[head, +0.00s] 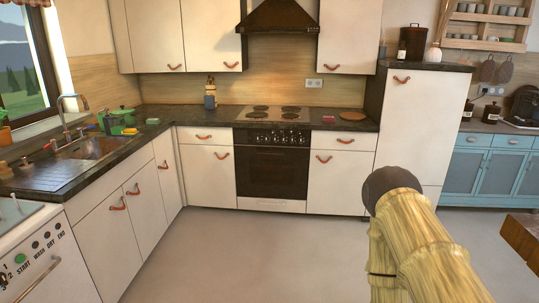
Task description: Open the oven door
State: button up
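The oven (272,137) is built into the back counter in the middle of the head view, with a row of knobs on its dark front panel. Its dark oven door (271,174) looks shut and flush with the cabinets beside it. The door's handle is too small and dark to make out clearly. My arm, straw-coloured with a dark rounded end, rises at the lower right, well in front of the oven. My gripper cannot be made out in this view.
White cabinets with red-brown pulls flank the oven; a hob (274,113) is above it. The grey floor (245,250) before it is clear. A white appliance (50,265) stands at lower left, a wooden edge (522,238) at right.

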aim_at(298, 191)
jog(key=u, duration=0.1)
jog(key=i, duration=1.65)
jog(key=u, duration=0.2)
jog(key=i, duration=1.85)
jog(key=u, duration=0.05)
